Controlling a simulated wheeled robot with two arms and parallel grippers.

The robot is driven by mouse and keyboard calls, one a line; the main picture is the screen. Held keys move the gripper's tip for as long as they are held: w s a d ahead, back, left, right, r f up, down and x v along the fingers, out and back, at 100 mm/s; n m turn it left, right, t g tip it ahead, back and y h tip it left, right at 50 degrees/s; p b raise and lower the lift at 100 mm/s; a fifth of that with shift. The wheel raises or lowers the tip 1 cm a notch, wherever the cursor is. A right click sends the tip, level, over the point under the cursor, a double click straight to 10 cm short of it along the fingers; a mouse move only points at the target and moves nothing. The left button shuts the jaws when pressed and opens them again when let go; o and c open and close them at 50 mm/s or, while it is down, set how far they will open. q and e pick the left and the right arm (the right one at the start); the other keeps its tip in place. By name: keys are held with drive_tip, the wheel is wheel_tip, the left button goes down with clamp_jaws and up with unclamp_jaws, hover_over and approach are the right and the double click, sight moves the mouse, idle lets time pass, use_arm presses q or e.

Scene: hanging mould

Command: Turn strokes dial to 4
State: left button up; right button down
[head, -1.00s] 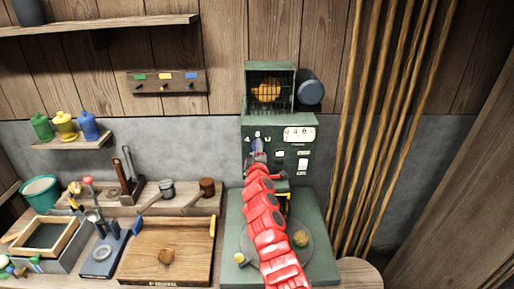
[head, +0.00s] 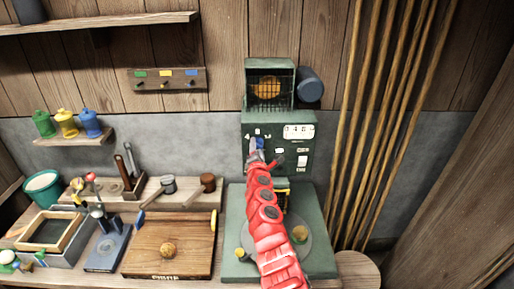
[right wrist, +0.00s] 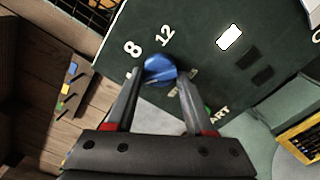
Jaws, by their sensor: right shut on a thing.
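The blue strokes dial (head: 258,143) sits at the upper left of the green machine's front panel (head: 280,165). In the right wrist view the dial (right wrist: 160,71) is between my right gripper's fingertips (right wrist: 159,80), with the numbers 8 and 12 printed above it. Other marks around it are hidden by the fingers, and I cannot read which number it points to. In the head view my right gripper (head: 256,153) is shut on the dial, its red arm coming up from below. My left gripper is not in view.
A small counter window (head: 299,132) and white labels are right of the dial. A caged unit (head: 269,86) tops the machine. The workbench at left holds a wooden board (head: 150,245) and tools.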

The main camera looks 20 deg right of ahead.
drive_tip(key=shift+f+n, duration=0.15)
drive_tip(key=shift+n, duration=0.15)
idle(0.4)
drive_tip(key=shift+c, duration=1.3)
unclamp_jaws()
drive_tip(key=shift+s, duration=0.15)
drive_tip(key=v, duration=1.7)
drive_tip(key=shift+a, duration=0.1)
